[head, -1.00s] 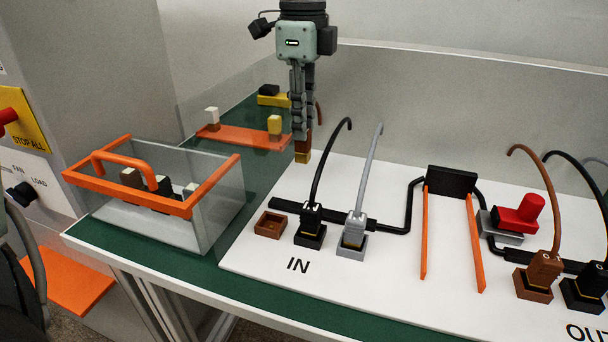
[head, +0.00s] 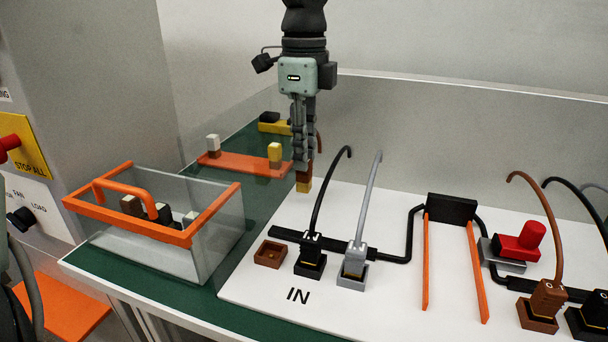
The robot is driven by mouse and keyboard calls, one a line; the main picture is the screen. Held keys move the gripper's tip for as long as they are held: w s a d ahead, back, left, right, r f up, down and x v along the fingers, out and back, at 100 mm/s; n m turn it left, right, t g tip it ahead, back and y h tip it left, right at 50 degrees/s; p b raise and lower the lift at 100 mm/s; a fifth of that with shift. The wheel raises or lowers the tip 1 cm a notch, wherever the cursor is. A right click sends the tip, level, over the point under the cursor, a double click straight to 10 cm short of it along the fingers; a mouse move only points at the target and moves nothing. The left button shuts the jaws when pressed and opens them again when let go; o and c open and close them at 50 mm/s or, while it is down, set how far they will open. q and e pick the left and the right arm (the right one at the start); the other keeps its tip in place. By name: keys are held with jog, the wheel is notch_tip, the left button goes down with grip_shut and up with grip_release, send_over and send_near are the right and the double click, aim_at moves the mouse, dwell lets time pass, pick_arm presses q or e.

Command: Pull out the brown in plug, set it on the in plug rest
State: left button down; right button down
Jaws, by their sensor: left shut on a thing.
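My left gripper (head: 303,160) comes down from the top of the head view and is shut on the brown in plug (head: 304,181). The plug hangs upright, with a gold tip, in the air over the back left part of the white board. A bit of its brown cable shows behind the gripper. The brown in socket (head: 270,255) at the board's left is empty. Which piece is the in plug rest I cannot tell for sure; an orange plate (head: 243,138) with a white-topped and a yellow-topped block lies behind. My right gripper is not in view.
A black plug (head: 311,249) and a grey plug (head: 355,258) stand in the IN sockets, their cables arching up. A clear box (head: 215,215) with an orange rim stands left. Orange rails (head: 426,262), a red knob (head: 523,240) and OUT plugs (head: 545,300) are to the right.

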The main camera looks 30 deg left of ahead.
pick_arm(q)
jog(key=shift+f, duration=1.35)
jog(key=c, duration=1.3)
grip_release()
notch_tip(320, 180, up, 12)
